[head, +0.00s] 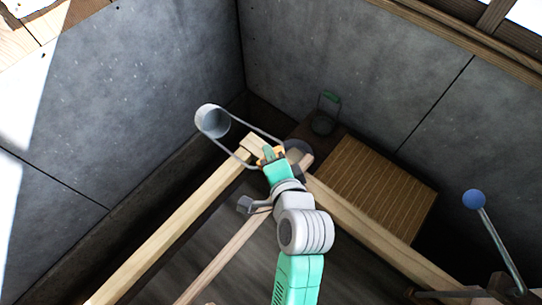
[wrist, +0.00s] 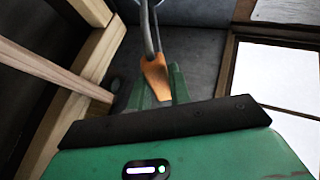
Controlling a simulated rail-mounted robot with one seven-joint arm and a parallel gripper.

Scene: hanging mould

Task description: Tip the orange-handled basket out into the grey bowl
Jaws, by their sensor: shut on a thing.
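The orange-handled basket (head: 212,122) is a small grey metal cup on a long wire bail, left of my gripper in the head view. It hangs out past the corner of the wooden beams, and I cannot make out any contents. My gripper (head: 267,154) is shut on the orange handle, which shows between the green fingers in the wrist view (wrist: 155,76). The cup itself is out of the wrist view. A dark grey round thing (head: 299,146), perhaps the grey bowl, is partly hidden behind my gripper; its inside is not visible.
A slatted wooden board (head: 375,190) lies to the right. Pale wooden beams (head: 165,235) run beside and below my arm. A blue-knobbed lever (head: 475,199) stands at right. Grey walls close the back.

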